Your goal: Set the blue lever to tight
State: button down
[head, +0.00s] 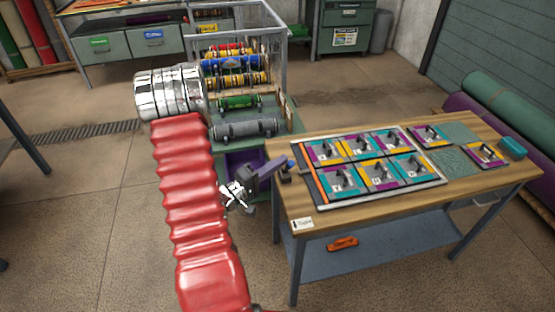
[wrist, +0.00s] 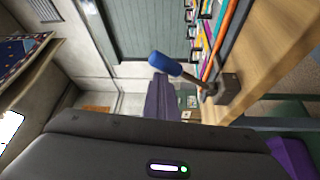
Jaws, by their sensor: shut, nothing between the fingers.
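The blue lever (head: 291,164) is at the left edge of the wooden workbench, close to a dark mount (head: 286,179). In the wrist view its blue grip (wrist: 165,64) sits on a thin dark rod that slants from the metal mount (wrist: 229,90). My gripper (head: 283,163), with purple fingers and a dark grey body, is just left of the lever. Its fingers (wrist: 161,86) are shut and empty, with the tips close to the blue grip. I cannot tell whether they touch it. A small white label (head: 302,223) is on the bench's front left corner; its text is hard to read.
A framed board (head: 318,202) of coloured tiles lies on the workbench (head: 460,185), with loose tiles and a teal block (head: 514,147) to its right. A rack of coloured rollers (head: 240,128) stands behind my gripper. An orange item (head: 342,243) is on the lower shelf.

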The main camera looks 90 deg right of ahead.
jog(key=shift+s+a, duration=0.1)
jog(key=w+d+r, duration=0.2)
jog(key=d, duration=0.1)
jog(key=f+v, duration=0.1)
jog(key=v, duration=0.8)
jog(key=shift+w+f, duration=0.35)
jog(key=shift+f, duration=0.05)
dwell(0.6)
